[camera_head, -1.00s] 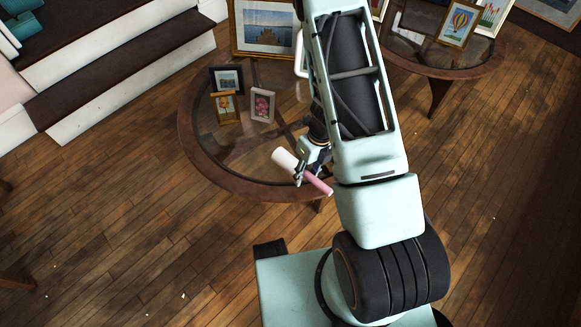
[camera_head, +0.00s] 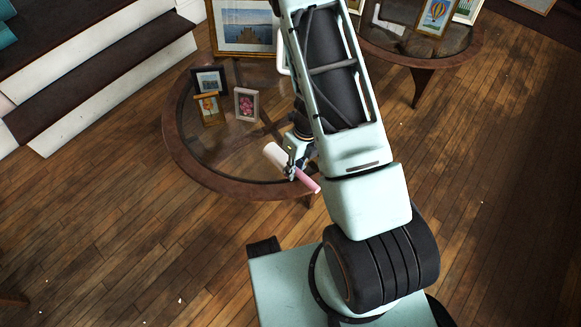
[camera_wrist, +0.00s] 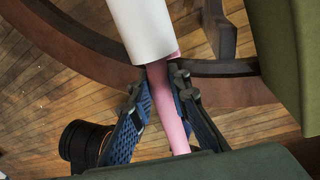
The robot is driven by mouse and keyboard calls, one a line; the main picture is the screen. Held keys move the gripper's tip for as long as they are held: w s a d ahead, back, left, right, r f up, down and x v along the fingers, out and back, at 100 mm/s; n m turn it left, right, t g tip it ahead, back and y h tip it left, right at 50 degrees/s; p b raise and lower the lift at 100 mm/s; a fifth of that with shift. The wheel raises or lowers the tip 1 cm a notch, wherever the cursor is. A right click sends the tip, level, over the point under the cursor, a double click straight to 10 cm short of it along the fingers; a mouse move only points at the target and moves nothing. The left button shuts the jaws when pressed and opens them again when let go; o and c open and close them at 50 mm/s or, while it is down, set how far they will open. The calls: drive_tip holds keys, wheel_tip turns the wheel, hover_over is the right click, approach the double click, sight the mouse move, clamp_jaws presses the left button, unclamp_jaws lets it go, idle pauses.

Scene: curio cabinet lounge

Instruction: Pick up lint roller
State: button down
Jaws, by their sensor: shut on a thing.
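The lint roller has a white cylinder and a pink handle (camera_head: 307,181). In the head view it lies slantwise near the front rim of the round glass-topped table (camera_head: 182,158), with its white end (camera_head: 273,153) up and left. My gripper (camera_head: 291,172) is around its middle. In the wrist view my gripper (camera_wrist: 159,98) is shut on the pink handle (camera_wrist: 165,105), with a finger on each side, just below the white cylinder (camera_wrist: 143,28). The handle's lower end is hidden behind my gripper's body. The roller appears held above the table rim, but the exact gap is unclear.
Small picture frames (camera_head: 246,105) stand on the table, with a larger framed picture (camera_head: 245,27) behind. A second round table (camera_head: 440,62) with frames is at the upper right. Steps (camera_head: 95,75) are at the upper left. The wooden floor (camera_head: 110,240) at lower left is mostly clear.

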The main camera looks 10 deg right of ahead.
drive_tip(key=shift+r, duration=0.55)
wheel_tip(320, 180, up, 3)
drive_tip(key=shift+d+f+p, duration=0.1)
drive_tip(key=shift+f+p, duration=0.1)
drive_tip(key=shift+p, duration=0.8)
drive_tip(key=s+d+r+p, duration=0.3)
drive_tip(key=s+d+r, duration=0.6)
drive_tip(key=d, duration=0.1)
drive_tip(key=shift+d, duration=0.15)
drive_tip(key=shift+s, duration=0.1)
